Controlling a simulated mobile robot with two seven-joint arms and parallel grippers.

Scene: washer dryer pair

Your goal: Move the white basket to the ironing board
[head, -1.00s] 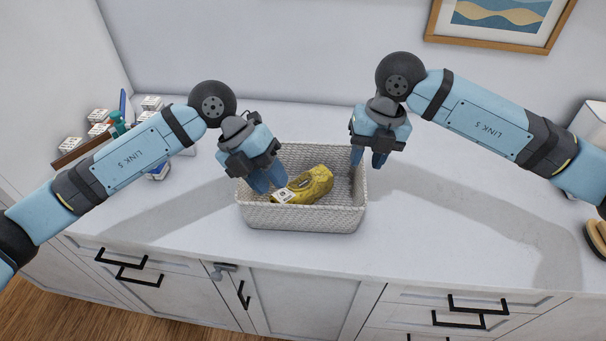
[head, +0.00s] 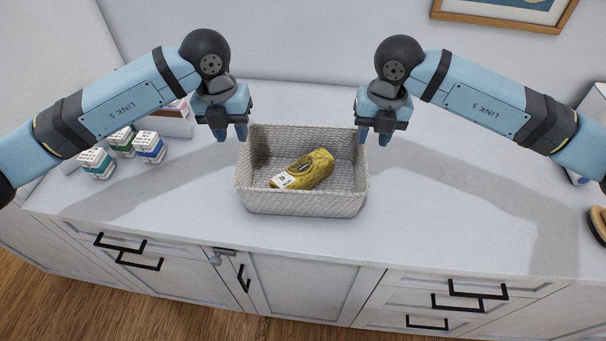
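The white woven basket (head: 300,204) stands upright on the white counter, with a yellow packet (head: 316,169) lying inside. My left gripper (head: 231,134) is open and empty at the basket's back left corner, with its fingers pointing down. Its right finger is close to the left rim; I cannot tell whether it touches. My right gripper (head: 375,137) is open at the back right corner. Its left finger overlaps the right rim in the picture, and I cannot tell whether the fingers straddle the wall. No ironing board is in view.
Several small white boxes with coloured bands (head: 150,147) stand on the counter (head: 440,215) at left, near a larger box behind my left arm. A brown item (head: 597,222) is at the far right edge.

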